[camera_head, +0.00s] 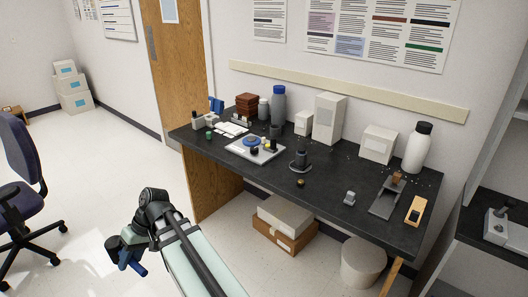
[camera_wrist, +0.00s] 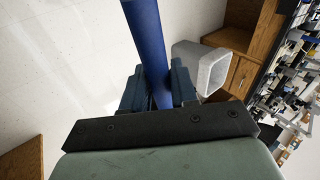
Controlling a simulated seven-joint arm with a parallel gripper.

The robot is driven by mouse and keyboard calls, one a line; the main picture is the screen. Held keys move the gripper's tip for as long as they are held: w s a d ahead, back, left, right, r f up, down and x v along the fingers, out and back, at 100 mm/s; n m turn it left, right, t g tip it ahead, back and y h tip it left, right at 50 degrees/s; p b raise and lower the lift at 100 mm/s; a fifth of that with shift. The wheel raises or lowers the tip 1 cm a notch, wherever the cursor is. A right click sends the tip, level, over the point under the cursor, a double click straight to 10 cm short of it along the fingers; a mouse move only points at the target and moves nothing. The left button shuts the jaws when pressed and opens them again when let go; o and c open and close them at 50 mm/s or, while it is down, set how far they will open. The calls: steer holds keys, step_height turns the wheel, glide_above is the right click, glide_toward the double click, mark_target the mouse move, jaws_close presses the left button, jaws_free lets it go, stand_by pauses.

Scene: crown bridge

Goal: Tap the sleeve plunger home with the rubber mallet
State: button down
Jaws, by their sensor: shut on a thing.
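My gripper (camera_head: 127,257) is out over the floor, left of and well in front of the bench. In the wrist view its two fingers (camera_wrist: 158,85) are shut on a blue rod-like handle (camera_wrist: 145,35), which looks like the rubber mallet's handle. The handle also shows in the head view (camera_head: 138,268); whether the dark piece beside it is the mallet head I cannot tell. On the bench a dark upright cylinder on a round base (camera_head: 300,158) may hold the sleeve plunger; the plunger's height is too small to tell. My gripper is far from it.
Cartons (camera_head: 285,222) lie beneath. An office chair (camera_head: 22,160) stands at left.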

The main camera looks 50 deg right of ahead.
step_height(320, 180, up, 12)
stand_by(0.9)
steer(key=shift+f, duration=0.15)
step_height(320, 180, down, 18)
stand_by(0.8)
steer(key=shift+f, duration=0.15)
stand_by(0.4)
step_height(320, 180, down, 6)
steer(key=shift+r, duration=0.1)
stand_by(0.4)
